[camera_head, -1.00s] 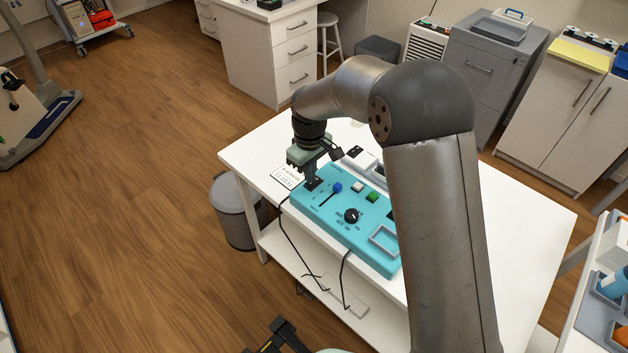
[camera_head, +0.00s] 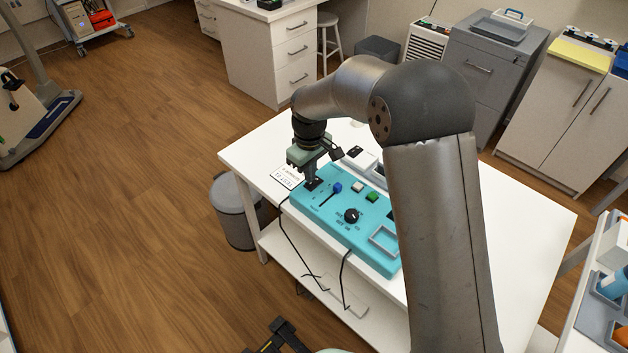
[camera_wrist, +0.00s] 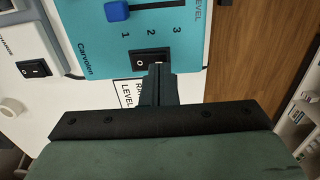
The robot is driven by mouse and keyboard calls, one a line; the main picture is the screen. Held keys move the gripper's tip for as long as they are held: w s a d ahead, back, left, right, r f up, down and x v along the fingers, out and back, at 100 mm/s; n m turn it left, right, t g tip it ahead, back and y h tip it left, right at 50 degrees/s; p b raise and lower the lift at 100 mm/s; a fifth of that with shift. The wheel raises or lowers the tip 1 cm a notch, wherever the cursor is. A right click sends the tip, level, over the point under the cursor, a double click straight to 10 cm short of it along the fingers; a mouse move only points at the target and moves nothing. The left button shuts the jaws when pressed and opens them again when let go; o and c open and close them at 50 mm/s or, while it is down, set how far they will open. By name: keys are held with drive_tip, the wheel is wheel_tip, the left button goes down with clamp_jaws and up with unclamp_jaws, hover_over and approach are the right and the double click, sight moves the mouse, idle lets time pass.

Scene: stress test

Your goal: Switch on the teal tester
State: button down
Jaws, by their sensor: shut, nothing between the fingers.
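The teal tester (camera_head: 362,237) lies on the white table, with a blue slider knob, a white and a green button and a black dial on its top. It also fills the top of the wrist view (camera_wrist: 100,45). The end marked O shows; my fingertips cover part of the other end. My gripper (camera_head: 309,184) points down at this switch, shut and empty. In the wrist view, its fingertips (camera_wrist: 158,70) are at the rocker's right end; I cannot tell whether they press it.
A white device with its own black rocker switch (camera_wrist: 33,68) is beside the tester. A white card with printed text (camera_head: 286,178) lies by the tester's end. Cables hang over the table's front edge. A grey bin (camera_head: 236,215) stands beside the table.

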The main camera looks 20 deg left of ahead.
drive_tip(key=shift+f+b, duration=0.6)
drive_tip(key=shift+f, duration=0.35)
idle(0.6)
drive_tip(key=shift+r+p, duration=2.05)
drive_tip(key=shift+r, duration=1.5)
